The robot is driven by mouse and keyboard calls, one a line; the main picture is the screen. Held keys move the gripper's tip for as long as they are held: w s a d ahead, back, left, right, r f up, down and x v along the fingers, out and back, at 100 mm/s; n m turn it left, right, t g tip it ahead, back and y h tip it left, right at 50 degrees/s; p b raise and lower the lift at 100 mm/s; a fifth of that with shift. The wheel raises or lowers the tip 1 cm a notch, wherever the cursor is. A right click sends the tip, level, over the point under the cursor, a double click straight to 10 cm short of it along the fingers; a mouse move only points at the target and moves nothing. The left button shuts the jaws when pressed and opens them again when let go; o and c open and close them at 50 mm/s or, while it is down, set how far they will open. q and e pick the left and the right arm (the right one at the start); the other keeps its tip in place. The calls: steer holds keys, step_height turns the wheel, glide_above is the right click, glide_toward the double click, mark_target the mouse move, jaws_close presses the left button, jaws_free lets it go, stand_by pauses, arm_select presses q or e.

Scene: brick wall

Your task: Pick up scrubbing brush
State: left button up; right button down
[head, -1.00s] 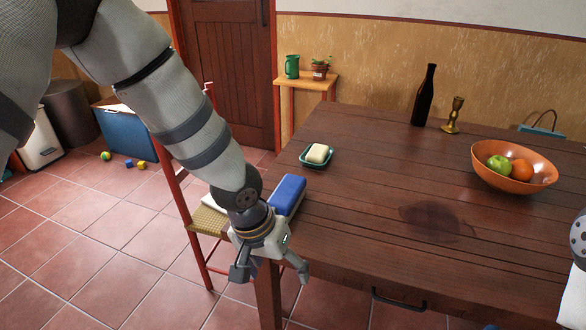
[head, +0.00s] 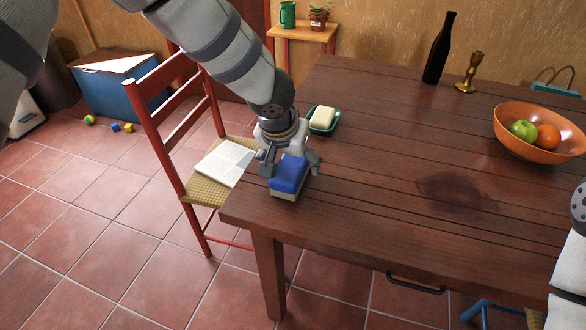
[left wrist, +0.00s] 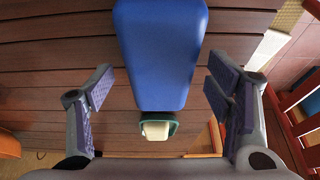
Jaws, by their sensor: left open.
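The scrubbing brush (head: 289,175) has a blue top and a pale underside. It lies on the wooden table (head: 380,170) near its left corner. In the left wrist view the brush (left wrist: 162,50) fills the upper middle, lying between the lines of the two fingers. My left gripper (head: 290,163) is open at the far end of the brush, one finger on each side. The fingers show apart from the brush in the left wrist view (left wrist: 158,92). My right gripper is out of view; only part of my right arm shows at the right edge.
A green dish (head: 336,127) with a pale bar (head: 322,117) sits just behind the brush. A dark bottle (head: 439,50), candlestick (head: 469,73) and fruit bowl (head: 560,142) stand farther right.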

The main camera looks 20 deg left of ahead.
arm_select(q)
steer(key=shift+w+f, duration=0.2)
steer(key=shift+f, duration=0.45)
steer(key=shift+r, duration=0.1)
steer(key=shift+f, duration=0.2)
steer(key=shift+c, duration=0.3)
steer(key=c, duration=1.2)
